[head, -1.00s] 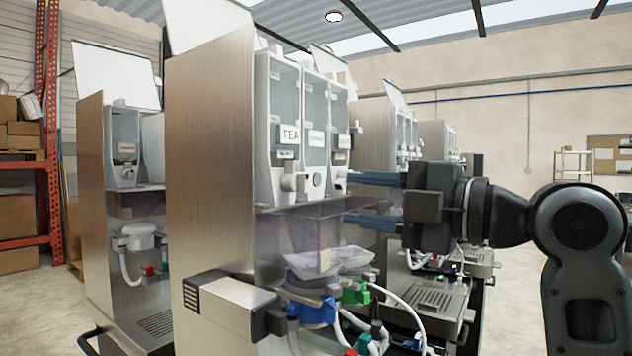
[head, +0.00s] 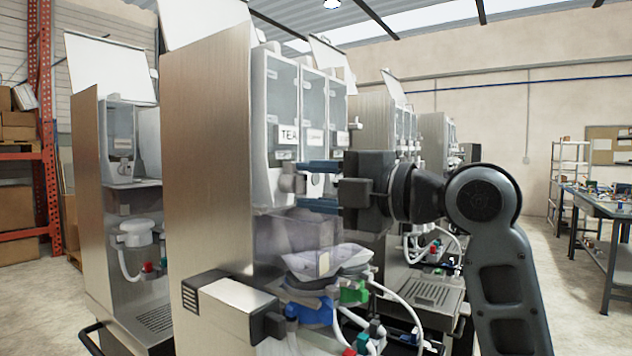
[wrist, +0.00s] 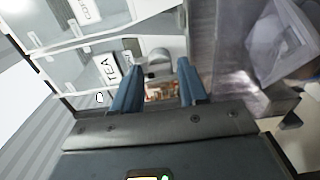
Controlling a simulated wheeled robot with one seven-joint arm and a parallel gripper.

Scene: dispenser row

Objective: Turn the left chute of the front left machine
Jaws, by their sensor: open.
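The front left machine (head: 208,160) stands with its steel side toward me and its lid raised. Its canister labelled TEA (head: 280,95) has a grey-white chute (head: 288,182) at its bottom, the left one of the row. My gripper (head: 309,187) is open and empty, its two blue fingers pointing at this chute from the right. In the wrist view the chute (wrist: 158,62) shows between and just beyond the fingertips (wrist: 158,76), under the TEA label (wrist: 107,68). I cannot tell whether a finger touches it. The other chutes are largely hidden behind my gripper.
Below the fingers are a clear hopper (head: 290,236) and a blue-collared mixing part (head: 310,312) with tubes. More machines stand left (head: 115,180) and behind (head: 372,120). A workbench (head: 600,212) is at the far right, with open floor before it.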

